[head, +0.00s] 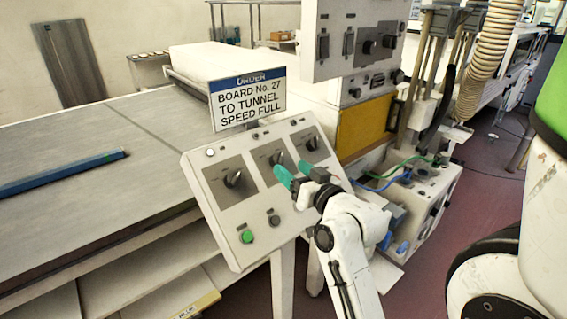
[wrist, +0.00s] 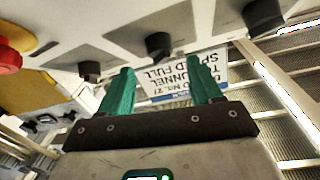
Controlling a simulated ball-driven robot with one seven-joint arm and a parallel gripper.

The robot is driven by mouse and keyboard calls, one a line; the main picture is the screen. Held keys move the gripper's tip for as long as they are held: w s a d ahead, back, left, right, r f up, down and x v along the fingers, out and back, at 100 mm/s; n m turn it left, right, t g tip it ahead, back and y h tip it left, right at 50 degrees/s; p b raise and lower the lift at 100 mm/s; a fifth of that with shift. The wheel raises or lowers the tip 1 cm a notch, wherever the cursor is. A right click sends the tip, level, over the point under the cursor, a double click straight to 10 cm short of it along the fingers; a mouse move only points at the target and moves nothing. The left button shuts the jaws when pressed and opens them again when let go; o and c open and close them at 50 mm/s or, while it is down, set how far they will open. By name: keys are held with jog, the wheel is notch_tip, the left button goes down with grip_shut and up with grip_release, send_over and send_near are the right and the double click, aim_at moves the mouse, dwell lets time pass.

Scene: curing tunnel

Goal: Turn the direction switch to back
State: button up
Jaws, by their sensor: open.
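A sloped white control panel (head: 215,215) carries three black rotary knobs on grey plates: left (head: 233,178), middle (head: 277,158) and right (head: 312,143). Their labels are too small to read, so I cannot tell which is the direction switch or where it points. My gripper (head: 292,168), with green fingers, is open and empty in front of the panel, near the middle and right knobs. In the wrist view, my gripper (wrist: 162,70) has the middle knob (wrist: 158,45) showing between its fingers, ahead of the tips; contact does not show.
An order sign (head: 248,100) reading "Board No. 27 to tunnel speed full" stands behind the panel's upper edge. A green button (head: 247,237) is low on the panel. A blue bar (head: 60,172) lies on the grey table. A red button (wrist: 8,58) shows in the wrist view.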

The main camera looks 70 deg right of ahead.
aim_at(281, 161)
jog(key=shift+p+x, duration=0.35)
jog(key=shift+x, duration=1.95)
jog(key=c, duration=1)
jog(key=shift+c, duration=0.2)
